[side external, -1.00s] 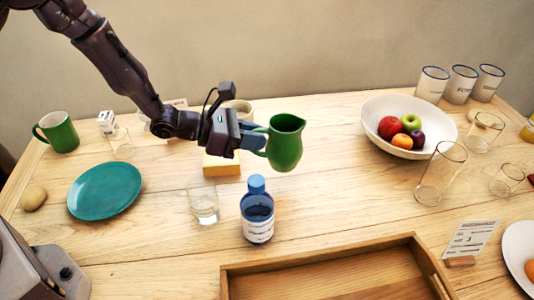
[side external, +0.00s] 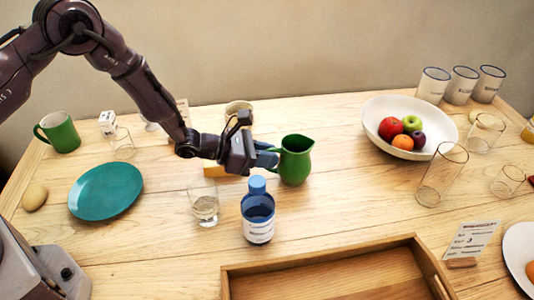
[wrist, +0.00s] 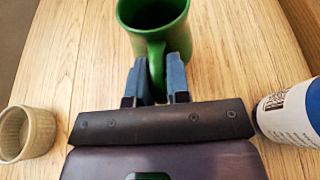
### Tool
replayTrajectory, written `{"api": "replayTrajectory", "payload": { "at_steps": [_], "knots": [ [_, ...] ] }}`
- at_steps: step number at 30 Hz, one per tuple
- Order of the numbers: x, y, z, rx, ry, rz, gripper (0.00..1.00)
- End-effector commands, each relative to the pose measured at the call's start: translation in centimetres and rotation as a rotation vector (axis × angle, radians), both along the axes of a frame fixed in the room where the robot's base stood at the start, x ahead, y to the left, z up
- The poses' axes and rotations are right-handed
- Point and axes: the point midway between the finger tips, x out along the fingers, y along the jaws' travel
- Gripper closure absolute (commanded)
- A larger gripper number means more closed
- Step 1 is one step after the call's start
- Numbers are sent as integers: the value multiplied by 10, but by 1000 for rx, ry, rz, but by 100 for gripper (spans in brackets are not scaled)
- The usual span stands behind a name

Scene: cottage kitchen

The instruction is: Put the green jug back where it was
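The green jug (side external: 296,162) is upright, at or just above the table behind and right of the blue-capped bottle; I cannot tell for certain that its base touches the wood. My gripper (side external: 268,158) reaches it from the left and is shut on its handle. In the wrist view the jug (wrist: 152,18) is seen from above, its opening empty as far as it shows, with the handle between the two blue fingertips of my gripper (wrist: 157,75).
The blue-capped bottle (side external: 257,212) and a glass of water (side external: 205,208) stand close in front of my gripper. A wooden tray (side external: 330,257) lies at the front, and a white fruit bowl (side external: 375,112) stands to the right. Bare table lies between jug and bowl.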

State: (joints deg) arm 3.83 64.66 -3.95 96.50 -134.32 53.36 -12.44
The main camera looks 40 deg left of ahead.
Motion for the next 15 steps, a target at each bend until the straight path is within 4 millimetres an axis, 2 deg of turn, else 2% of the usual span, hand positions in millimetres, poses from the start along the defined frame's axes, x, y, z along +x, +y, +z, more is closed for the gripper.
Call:
{"api": "replayTrajectory", "payload": {
  "at_steps": [1, 3, 4, 15],
  "knots": [
    [0, 0, 0, 0, 1, 0, 74],
    [0, 0, 0, 0, 1, 0, 58],
    [0, 0, 0, 0, 1, 0, 56],
    [-3, 5, 5, 1, 1, 2, 56]
  ]
}}
